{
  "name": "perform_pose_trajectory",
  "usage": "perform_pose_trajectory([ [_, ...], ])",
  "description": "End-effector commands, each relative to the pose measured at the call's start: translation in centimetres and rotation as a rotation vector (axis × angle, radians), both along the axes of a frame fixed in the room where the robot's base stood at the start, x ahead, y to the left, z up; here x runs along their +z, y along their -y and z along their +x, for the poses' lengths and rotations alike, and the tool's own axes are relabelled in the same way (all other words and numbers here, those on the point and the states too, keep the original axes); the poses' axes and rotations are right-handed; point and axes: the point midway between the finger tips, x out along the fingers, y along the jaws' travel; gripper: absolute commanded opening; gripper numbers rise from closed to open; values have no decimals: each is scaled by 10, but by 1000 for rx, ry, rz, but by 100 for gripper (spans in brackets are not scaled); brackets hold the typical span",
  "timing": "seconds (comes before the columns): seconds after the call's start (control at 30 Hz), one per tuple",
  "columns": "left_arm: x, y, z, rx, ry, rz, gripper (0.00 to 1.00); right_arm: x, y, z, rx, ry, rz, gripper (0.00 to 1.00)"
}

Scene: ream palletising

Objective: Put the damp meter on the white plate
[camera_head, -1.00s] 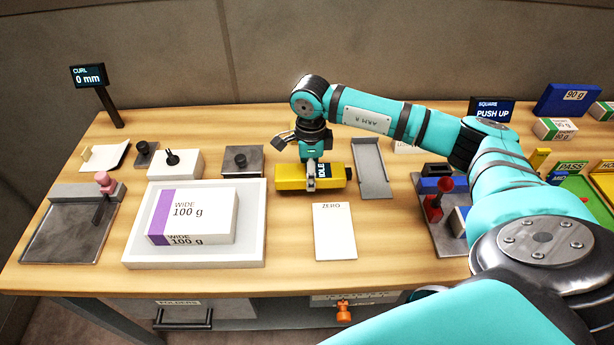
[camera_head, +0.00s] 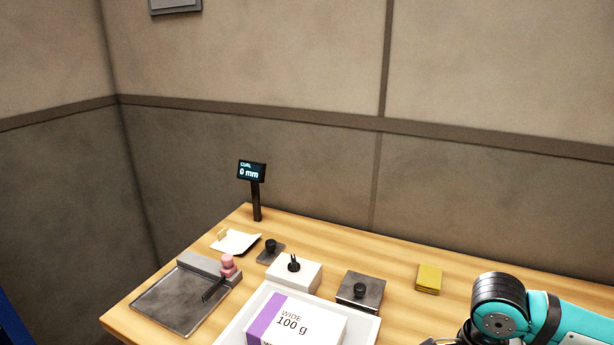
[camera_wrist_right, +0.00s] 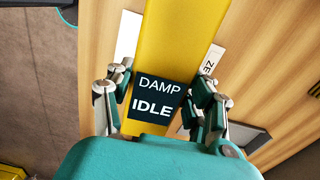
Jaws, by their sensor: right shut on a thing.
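The damp meter (camera_wrist_right: 165,50) is a yellow bar with a dark display reading "DAMP IDLE" in the right wrist view. My right gripper (camera_wrist_right: 160,98) is shut on it, with fingers on both sides of the bar. A white piece with partly hidden lettering (camera_wrist_right: 210,62) shows beyond the meter's right side, and more white shows at its left. These look like parts of the white plate, mostly hidden behind the meter. I cannot tell whether meter and plate touch. The plate is outside the head view. My left gripper is not in view.
In the head view, a white tray (camera_head: 235,331) holds a "WIDE 100 g" ream (camera_head: 310,325). Near it are a white block (camera_head: 303,277), a knobbed steel block (camera_head: 360,291), a yellow block (camera_head: 429,279), a metal plate fixture (camera_head: 178,303) and a "CURL 0 mm" display (camera_head: 251,172).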

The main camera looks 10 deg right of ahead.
Motion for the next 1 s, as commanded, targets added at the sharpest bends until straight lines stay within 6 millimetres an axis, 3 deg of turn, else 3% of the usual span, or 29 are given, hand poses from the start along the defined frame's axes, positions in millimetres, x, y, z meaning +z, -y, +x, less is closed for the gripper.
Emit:
perform_pose_trajectory([
  [0.17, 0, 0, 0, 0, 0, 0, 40, 3, -17, 3, 275, 2, 13, 8],
  [0.7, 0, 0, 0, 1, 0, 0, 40, 19, -85, 9, 1652, 12, 13, 8],
  [0.83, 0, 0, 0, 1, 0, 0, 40, 22, -95, 9, 1884, 9, 5, 8],
  [1.0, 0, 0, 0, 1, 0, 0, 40, 24, -101, 8, 2045, 4, 1, 8],
])
